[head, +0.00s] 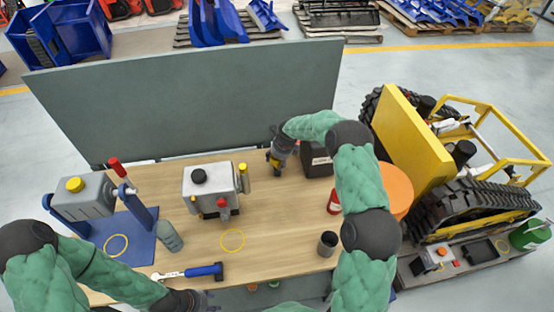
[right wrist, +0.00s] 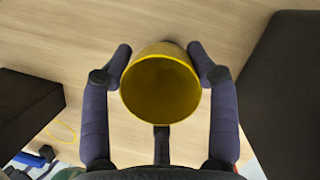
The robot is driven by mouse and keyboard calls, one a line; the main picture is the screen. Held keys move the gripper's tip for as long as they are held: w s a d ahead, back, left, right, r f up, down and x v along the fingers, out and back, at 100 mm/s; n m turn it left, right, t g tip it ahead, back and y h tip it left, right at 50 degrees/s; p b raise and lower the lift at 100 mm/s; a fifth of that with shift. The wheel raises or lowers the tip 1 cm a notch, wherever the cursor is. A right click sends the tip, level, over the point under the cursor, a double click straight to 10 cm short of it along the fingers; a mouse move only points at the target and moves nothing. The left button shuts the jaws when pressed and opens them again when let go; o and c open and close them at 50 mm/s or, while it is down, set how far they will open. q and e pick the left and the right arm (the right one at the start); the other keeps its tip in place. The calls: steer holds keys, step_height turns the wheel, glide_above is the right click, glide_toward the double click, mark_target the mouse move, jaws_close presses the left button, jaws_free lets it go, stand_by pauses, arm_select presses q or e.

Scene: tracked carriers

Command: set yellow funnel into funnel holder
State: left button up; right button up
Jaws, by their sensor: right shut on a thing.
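The yellow funnel (right wrist: 160,88) is between the two fingers of my right gripper (right wrist: 160,62), which is shut on it. Its round open mouth faces the right wrist camera. In the head view my right gripper (head: 273,162) is at the table's far edge, with only a small bit of yellow showing at its tip. No part is clearly a funnel holder; a dark open cup (head: 327,243) stands at the table's right front. My left gripper (head: 195,301) is low at the front edge, partly cut off, and its fingers cannot be made out.
A grey box-shaped unit (head: 210,187) stands mid-table. A grey canister with yellow cap (head: 84,196) is on a blue stand at left. A black box (head: 316,160) is beside my right gripper.

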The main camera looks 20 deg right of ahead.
stand_by(0.3)
steer(key=o, duration=1.2)
steer(key=shift+f, duration=0.1)
steer(key=shift+o, duration=0.2)
steer(key=v, duration=1.2)
